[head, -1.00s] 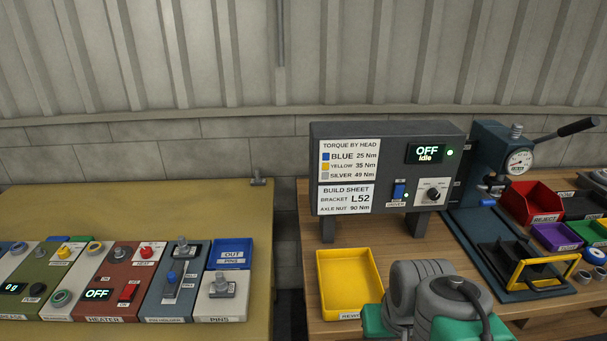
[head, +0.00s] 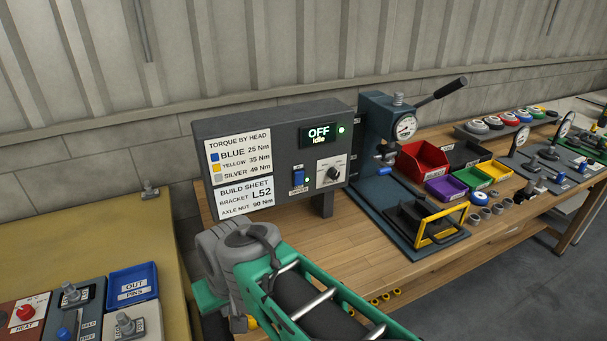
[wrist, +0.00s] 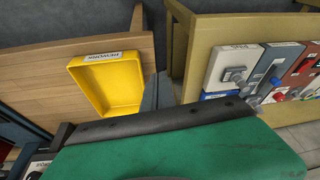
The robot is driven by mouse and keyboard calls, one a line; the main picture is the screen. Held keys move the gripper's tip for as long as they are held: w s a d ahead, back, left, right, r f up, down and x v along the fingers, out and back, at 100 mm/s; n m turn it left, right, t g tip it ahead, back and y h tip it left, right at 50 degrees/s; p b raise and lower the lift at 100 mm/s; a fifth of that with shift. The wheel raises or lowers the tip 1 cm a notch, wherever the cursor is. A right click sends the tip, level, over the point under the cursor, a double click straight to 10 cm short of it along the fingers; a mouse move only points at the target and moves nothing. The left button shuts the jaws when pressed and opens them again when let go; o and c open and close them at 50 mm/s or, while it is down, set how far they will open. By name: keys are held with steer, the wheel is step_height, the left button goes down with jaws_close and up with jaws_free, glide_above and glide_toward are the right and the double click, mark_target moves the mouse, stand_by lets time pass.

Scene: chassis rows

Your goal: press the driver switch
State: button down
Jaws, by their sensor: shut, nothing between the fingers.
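The driver switch (head: 298,177) is a small blue rocker on the front of the dark grey torque box (head: 240,125) in the head view, with a small label under it. The display (head: 319,134) above it reads OFF and Idle, with a lit green lamp beside it. My gripper shows in the wrist view as a dark grey tip (wrist: 158,92) beyond the black edge of its green body, shut and empty. It points down near the yellow tray and does not touch the switch. In the head view, my green and grey arm stands below the box, and the fingers are hidden.
A dial (head: 334,173) sits right of the switch. A press (head: 388,140) and coloured bins (head: 447,187) stand further right. The yellow REWORK tray (wrist: 105,82) lies on the wooden bench in the wrist view. A second bench with panels is at the left.

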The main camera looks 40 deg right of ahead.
steer(key=w+d+r+m+t, duration=0.25)
steer(key=w+d+m, duration=0.2)
steer(key=d, duration=0.25)
steer(key=w+d+r+m+t, duration=0.1)
steer(key=w+d+r+m, duration=0.25)
steer(key=d+m, duration=0.35)
steer(key=s+d+r+m+t+h, duration=0.1)
steer(key=d+r+m, duration=0.3)
steer(key=d, duration=0.4)
steer(key=s+d+r+m+t+h, duration=0.1)
steer(key=d+r+m, duration=0.3)
steer(key=d, duration=0.5)
steer(key=shift+s+d+t+h+p, duration=0.2)
steer(key=shift+s+t+h+p, duration=0.2)
steer(key=shift+s+h, duration=0.15)
steer(key=p, duration=0.2)
glide_toward(301, 177)
steer(key=x, duration=0.4)
steer(key=shift+w+f, duration=0.15)
steer(key=shift+f, duration=0.3)
steer(key=shift+w+d, duration=0.15)
steer(key=shift+w, duration=0.4)
